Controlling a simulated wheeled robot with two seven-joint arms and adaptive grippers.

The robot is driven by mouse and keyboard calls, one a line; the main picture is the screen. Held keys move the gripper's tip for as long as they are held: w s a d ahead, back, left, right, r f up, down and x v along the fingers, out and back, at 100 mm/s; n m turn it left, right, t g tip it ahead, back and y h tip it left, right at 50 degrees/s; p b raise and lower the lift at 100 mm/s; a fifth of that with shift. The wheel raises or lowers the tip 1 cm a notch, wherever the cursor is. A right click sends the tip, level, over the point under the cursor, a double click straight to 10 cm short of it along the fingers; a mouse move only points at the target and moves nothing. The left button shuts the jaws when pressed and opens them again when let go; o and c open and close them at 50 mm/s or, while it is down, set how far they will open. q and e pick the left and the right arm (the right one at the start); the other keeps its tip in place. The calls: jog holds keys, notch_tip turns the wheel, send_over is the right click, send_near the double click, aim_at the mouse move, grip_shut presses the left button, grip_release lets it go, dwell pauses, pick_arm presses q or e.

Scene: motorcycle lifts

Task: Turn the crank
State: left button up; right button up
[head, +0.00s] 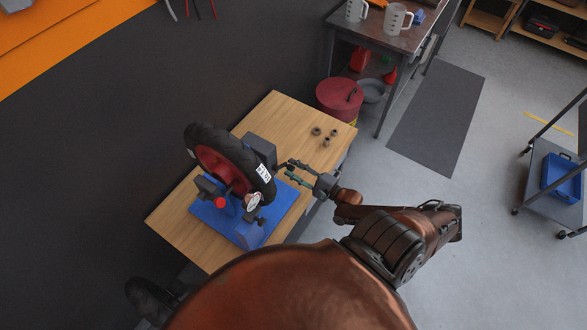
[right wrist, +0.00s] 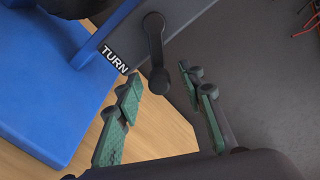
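The crank (right wrist: 155,45) is a black arm with a rounded knob, mounted on a grey part beside a "TURN" label (right wrist: 115,57) in the right wrist view. Its knob end points toward my right gripper (right wrist: 162,78) and appears between the two fingertips, with gaps on both sides. The gripper is open, with green pads. In the head view my right gripper (head: 291,172) is at the right side of the wheel stand (head: 285,205), a blue base holding a black tyre (head: 222,142) with a red rim. The crank is hard to make out there. My left gripper is out of view.
The stand sits on a wooden table (head: 168,222) with several small dark rings (head: 327,137) at its far right. A red bin (head: 340,98) stands behind the table. A dark workbench with jugs (head: 396,20) is farther back. Open floor lies right.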

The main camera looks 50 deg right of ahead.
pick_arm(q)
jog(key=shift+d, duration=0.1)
pick_arm(e)
jog(key=s+d, duration=0.2)
jog(key=s, duration=0.9)
jog(key=shift+s, duration=0.35)
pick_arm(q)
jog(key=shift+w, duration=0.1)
pick_arm(e)
jog(key=shift+f, duration=0.1)
